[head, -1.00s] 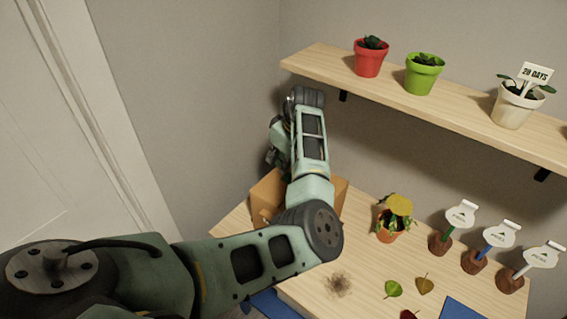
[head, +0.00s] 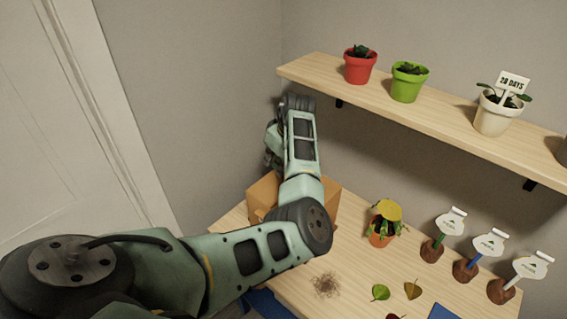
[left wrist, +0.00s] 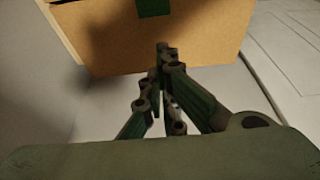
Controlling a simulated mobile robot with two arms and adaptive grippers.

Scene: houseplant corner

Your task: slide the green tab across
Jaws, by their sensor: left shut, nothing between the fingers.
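The green tab (left wrist: 153,8) shows at the top middle of the left wrist view, on the face of a brown cardboard box (left wrist: 210,38). Its upper part is cut off by the frame. The box also shows in the head view (head: 263,192), partly hidden behind my left arm; the tab is not visible there. My left gripper (left wrist: 162,52) is shut and empty, its fingertips together just below the tab in the left wrist view, in front of the box face. I cannot tell whether they touch it. My right gripper is not in view.
On the wooden table (head: 345,262) stand a potted plant (head: 383,222) and several labelled stakes in small brown bases to the right. Loose leaves (head: 381,292) and a dirt patch (head: 326,285) lie in front. A shelf (head: 420,104) with pots hangs above.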

